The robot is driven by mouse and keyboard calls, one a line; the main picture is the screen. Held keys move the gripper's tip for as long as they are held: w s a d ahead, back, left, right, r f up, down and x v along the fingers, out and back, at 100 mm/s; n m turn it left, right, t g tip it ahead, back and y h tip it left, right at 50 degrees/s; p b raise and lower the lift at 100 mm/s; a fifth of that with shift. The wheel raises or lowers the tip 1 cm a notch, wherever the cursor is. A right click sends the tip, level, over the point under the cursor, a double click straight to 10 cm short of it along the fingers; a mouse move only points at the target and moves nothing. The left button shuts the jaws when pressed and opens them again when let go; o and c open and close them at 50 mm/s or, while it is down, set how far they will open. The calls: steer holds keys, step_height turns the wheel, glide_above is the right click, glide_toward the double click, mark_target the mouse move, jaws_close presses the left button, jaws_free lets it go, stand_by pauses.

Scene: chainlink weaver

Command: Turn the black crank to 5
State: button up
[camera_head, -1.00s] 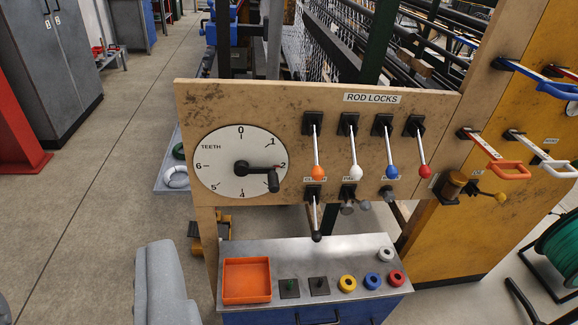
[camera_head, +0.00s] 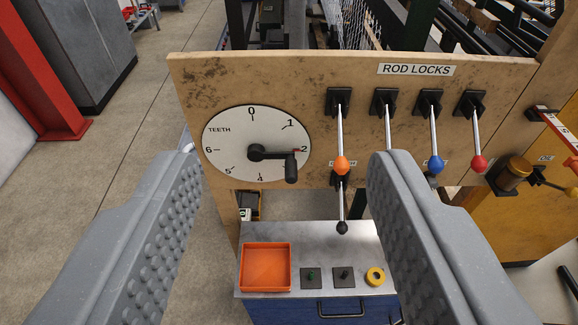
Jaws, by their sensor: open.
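The black crank (camera_head: 273,155) is mounted at the centre of a white round dial (camera_head: 228,138) marked TEETH, with numbers around its rim. My gripper (camera_head: 284,160) is open, with one grey finger on each side of the picture. The crank and dial show between the fingers, beyond them, and neither finger appears to touch the crank.
Rod lock levers with orange (camera_head: 341,166), blue (camera_head: 436,165) and red (camera_head: 479,163) knobs hang right of the dial. The right finger hides the white one. Below stands a metal-topped cabinet (camera_head: 310,239) with an orange tray (camera_head: 242,268) and a yellow ring (camera_head: 375,277).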

mark_target(291, 170)
steer(key=w+d+f+b, duration=0.1)
steer(key=w+f+b, duration=0.2)
steer(key=w+f, duration=1.35)
steer(key=w+f+m+t+b, duration=0.15)
steer(key=w+f, duration=0.25)
steer(key=f, duration=0.9)
steer(key=w+f+t+b, duration=0.15)
steer(key=w+f, duration=0.25)
steer(key=f, duration=0.9)
steer(key=w+b, duration=0.1)
steer(key=w, duration=0.3)
steer(key=w+b, duration=0.1)
steer(key=w, duration=0.3)
steer(key=w+b, duration=0.1)
steer(key=w, duration=0.3)
steer(key=shift+w+f, duration=0.25)
steer(key=shift+w+r+b, duration=0.1)
steer(key=shift+w+b, duration=0.25)
steer(key=shift+w, duration=0.35)
